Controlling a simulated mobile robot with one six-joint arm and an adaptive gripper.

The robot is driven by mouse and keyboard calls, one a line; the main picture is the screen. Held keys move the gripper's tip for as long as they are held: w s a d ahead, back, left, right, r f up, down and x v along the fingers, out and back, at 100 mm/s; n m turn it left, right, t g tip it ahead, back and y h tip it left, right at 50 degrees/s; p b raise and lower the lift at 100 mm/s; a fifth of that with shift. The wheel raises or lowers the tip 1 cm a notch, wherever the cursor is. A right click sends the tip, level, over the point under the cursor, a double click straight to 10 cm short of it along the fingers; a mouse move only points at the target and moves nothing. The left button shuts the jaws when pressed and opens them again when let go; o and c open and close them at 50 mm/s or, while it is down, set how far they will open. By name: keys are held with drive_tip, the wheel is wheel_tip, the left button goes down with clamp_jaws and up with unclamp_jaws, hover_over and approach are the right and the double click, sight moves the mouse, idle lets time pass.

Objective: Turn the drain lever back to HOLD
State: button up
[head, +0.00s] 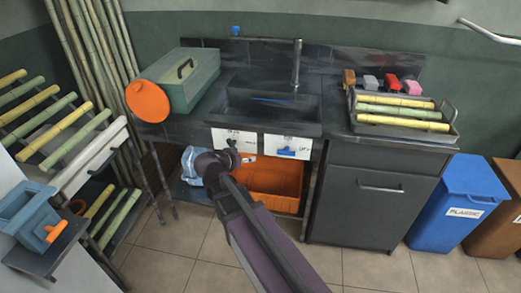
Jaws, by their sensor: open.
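Two white label panels sit on the front of the sink counter, under the basin. The right panel (288,146) carries a blue lever (286,152) that lies about level. The left panel (246,138) is partly covered by my gripper (237,152), so any lever on it is mostly hidden. The lettering on both panels is too small to read, so I cannot tell which lever is the drain lever or where HOLD is marked. My gripper is open at the left panel, to the left of the blue lever. I cannot tell whether it touches anything.
An orange bin (268,183) stands under the sink behind my arm. A dark cabinet (362,205) closes off the right side below a tray (448,133) of cane pieces. A green box (190,85) and an orange disc (148,101) are on the left counter. The tiled floor in front is clear.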

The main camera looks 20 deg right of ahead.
drive_tip(key=s+d+r+n+g+y+p, duration=0.3)
drive_tip(key=s+r+p, duration=0.4)
drive_tip(key=p, duration=0.6)
drive_tip(key=shift+s+g+y+p, duration=0.4)
drive_tip(key=shift+s+g+y, duration=0.15)
drive_tip(key=shift+g+y, duration=0.35)
drive_tip(key=shift+r, duration=0.1)
drive_tip(key=shift+o, duration=0.2)
drive_tip(key=w+a+f+t+h+b, duration=0.2)
drive_tip(key=w+a+f+t+b, duration=0.1)
drive_tip(key=w+a+b, duration=0.4)
drive_tip(key=w+a+f+m+t+h+b, duration=0.1)
drive_tip(key=w+a+f+t+h+b, duration=0.2)
drive_tip(key=w+a+f+b, duration=0.2)
drive_tip(key=w+a+b, duration=0.2)
drive_tip(key=w+b, duration=0.2)
drive_tip(key=b, duration=0.2)
drive_tip(key=shift+a+f+t+b, duration=0.3)
drive_tip(key=shift+f, duration=0.1)
